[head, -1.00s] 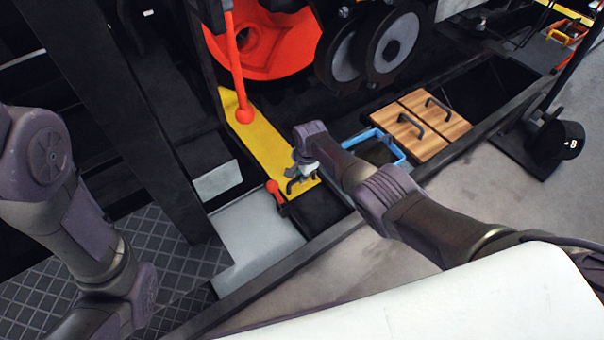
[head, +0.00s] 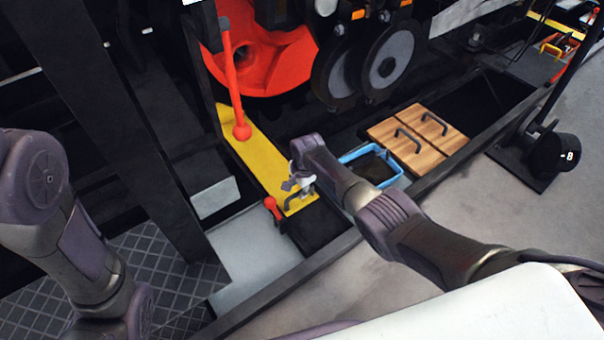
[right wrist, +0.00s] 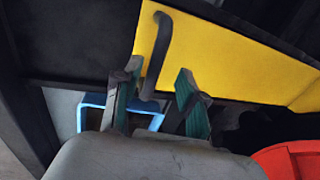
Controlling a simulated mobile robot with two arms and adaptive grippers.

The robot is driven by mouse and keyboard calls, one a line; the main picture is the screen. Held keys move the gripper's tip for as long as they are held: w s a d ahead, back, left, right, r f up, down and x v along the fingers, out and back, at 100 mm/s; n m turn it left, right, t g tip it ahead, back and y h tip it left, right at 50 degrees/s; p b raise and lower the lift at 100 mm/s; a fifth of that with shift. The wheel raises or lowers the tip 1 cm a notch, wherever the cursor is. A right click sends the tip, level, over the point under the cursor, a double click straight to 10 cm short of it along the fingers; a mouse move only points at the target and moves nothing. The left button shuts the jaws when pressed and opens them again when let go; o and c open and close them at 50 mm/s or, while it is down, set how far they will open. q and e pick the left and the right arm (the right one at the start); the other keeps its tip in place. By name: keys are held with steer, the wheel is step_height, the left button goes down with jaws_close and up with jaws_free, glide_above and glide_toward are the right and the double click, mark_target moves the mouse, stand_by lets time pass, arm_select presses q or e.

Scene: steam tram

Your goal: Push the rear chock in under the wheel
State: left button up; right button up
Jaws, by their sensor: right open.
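A long yellow chock (head: 262,158) lies in the dark trough, its far end near the red wheel (head: 262,62). A dark bent handle (head: 290,199) stands on its near end. My right gripper (head: 299,189) is at that near end. In the right wrist view, the open fingers (right wrist: 159,72) stand on either side of the handle (right wrist: 161,45), with the yellow face (right wrist: 215,58) beyond. I cannot tell whether a finger touches the handle. The contact between chock and wheel is hidden. My left arm shows at the left, but its gripper is out of view.
A red lever (head: 232,85) hangs over the chock's far part. A red knob (head: 271,203) is beside its near end. A blue-rimmed tray (head: 362,154) and wooden lids (head: 412,138) lie to the right. A dark rail (head: 300,272) edges the trough.

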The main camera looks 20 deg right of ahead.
step_height(320, 180, up, 11)
steer(key=s, duration=0.2)
steer(key=shift+d+f, duration=0.2)
steer(key=shift+d, duration=0.25)
